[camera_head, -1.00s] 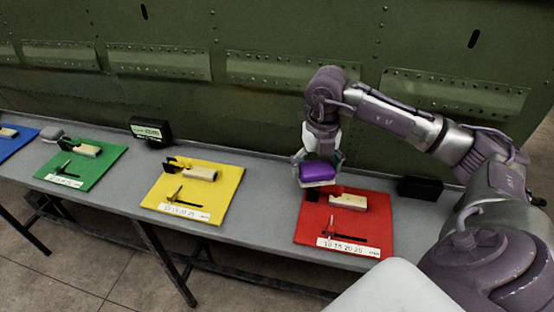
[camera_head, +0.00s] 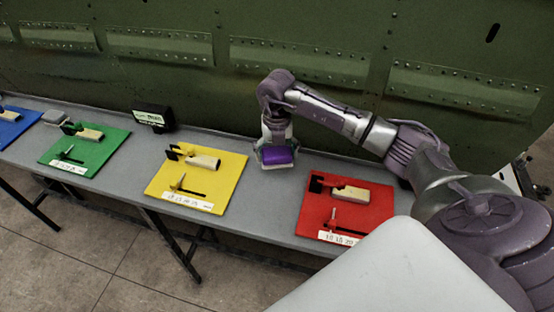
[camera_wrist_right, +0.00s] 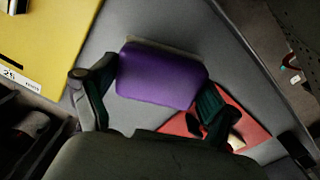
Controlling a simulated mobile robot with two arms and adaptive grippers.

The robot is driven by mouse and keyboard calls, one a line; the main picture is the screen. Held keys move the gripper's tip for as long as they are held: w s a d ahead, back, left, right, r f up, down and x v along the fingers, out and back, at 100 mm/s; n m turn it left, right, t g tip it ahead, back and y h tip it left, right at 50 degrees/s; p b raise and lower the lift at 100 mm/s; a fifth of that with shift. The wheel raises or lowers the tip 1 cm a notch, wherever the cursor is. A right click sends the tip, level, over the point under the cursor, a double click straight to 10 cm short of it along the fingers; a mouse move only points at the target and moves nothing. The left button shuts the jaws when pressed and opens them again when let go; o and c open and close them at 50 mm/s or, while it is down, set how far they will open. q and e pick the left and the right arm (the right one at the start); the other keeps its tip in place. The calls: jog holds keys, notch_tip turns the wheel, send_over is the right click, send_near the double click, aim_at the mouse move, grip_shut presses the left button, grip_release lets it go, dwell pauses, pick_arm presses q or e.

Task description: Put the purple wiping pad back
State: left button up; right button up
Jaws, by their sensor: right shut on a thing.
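The purple wiping pad (camera_head: 279,156) is in my right gripper (camera_head: 276,150), over the grey bench between the yellow and red mats. In the right wrist view the pad (camera_wrist_right: 162,75) sits between the two fingers of my right gripper (camera_wrist_right: 152,100), which is shut on it. A pale layer shows along the pad's far edge. I cannot tell whether the pad touches the bench. My left gripper is not in view.
The grey bench (camera_head: 262,210) carries a red mat (camera_head: 375,222), a yellow mat (camera_head: 228,180), a green mat (camera_head: 108,150) and a blue mat (camera_head: 12,130), with tools on them. A black box (camera_head: 152,118) stands behind. The green riveted wall rises behind the bench.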

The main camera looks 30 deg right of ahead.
aim_at(277, 163)
notch_tip(277, 163, down, 4)
jog(key=shift+r+p, duration=0.25)
jog(key=shift+p, duration=0.3)
jog(key=shift+d+f, duration=0.1)
jog(key=shift+f, duration=0.1)
jog(key=shift+f, duration=0.15)
jog(key=o, duration=0.9)
jog(key=shift+c, duration=0.2)
